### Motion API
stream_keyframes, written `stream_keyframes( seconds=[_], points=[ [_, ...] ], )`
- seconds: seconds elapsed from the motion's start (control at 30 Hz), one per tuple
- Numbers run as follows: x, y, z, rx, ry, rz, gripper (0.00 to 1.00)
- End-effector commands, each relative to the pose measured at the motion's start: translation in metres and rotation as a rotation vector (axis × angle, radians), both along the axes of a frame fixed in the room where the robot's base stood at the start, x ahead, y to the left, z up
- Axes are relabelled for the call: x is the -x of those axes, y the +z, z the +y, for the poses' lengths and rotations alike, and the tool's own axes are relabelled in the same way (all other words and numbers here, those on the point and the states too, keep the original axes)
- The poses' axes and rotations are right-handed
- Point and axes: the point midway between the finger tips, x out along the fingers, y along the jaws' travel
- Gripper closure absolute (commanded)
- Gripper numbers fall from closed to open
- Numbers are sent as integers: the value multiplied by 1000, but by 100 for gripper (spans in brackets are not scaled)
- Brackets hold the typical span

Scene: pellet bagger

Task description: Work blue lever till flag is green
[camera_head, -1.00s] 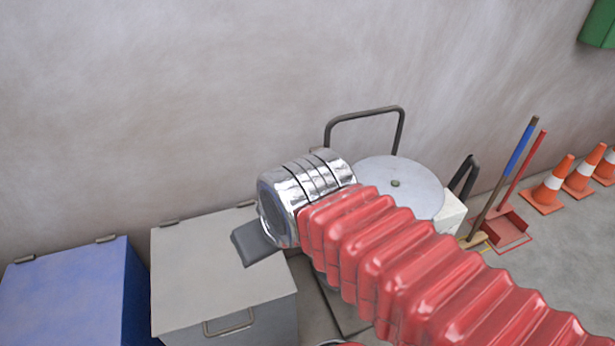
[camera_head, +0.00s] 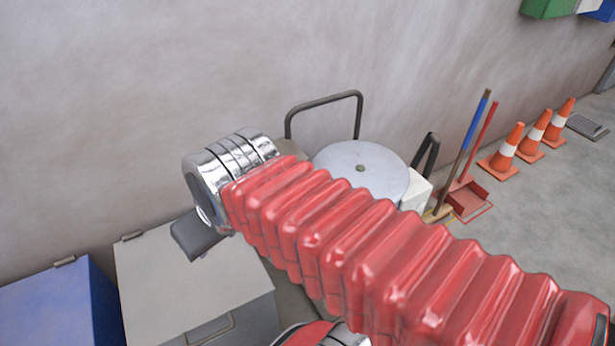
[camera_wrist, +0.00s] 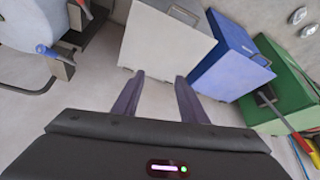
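A blue-tipped lever (camera_wrist: 47,51) shows at the upper left of the wrist view, beside a grey rounded machine body (camera_wrist: 20,65) with dark brackets. It is to the left of my gripper (camera_wrist: 160,77), with a clear gap between them. In the head view the lever is not seen; my red arm covers part of the area.
A grey bin (camera_head: 180,285), a blue bin (camera_head: 50,305) and, in the wrist view, a green bin (camera_wrist: 285,85) stand along the wall. A round grey lid (camera_head: 362,172), a broom (camera_head: 463,155), a red dustpan (camera_head: 468,200) and orange cones (camera_head: 505,150) are farther right. Floor lies free at right.

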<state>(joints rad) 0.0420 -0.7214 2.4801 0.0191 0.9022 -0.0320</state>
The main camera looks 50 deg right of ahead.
Motion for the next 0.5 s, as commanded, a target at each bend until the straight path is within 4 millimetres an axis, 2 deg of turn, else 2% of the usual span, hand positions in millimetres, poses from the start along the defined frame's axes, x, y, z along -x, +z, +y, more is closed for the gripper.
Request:
stream_keyframes(
  seconds=[0.17,0.5],
  points=[
    [-16,1,-20,-11,-48,31,61],
    [-47,2,-97,-56,-158,75,61]
  ],
)
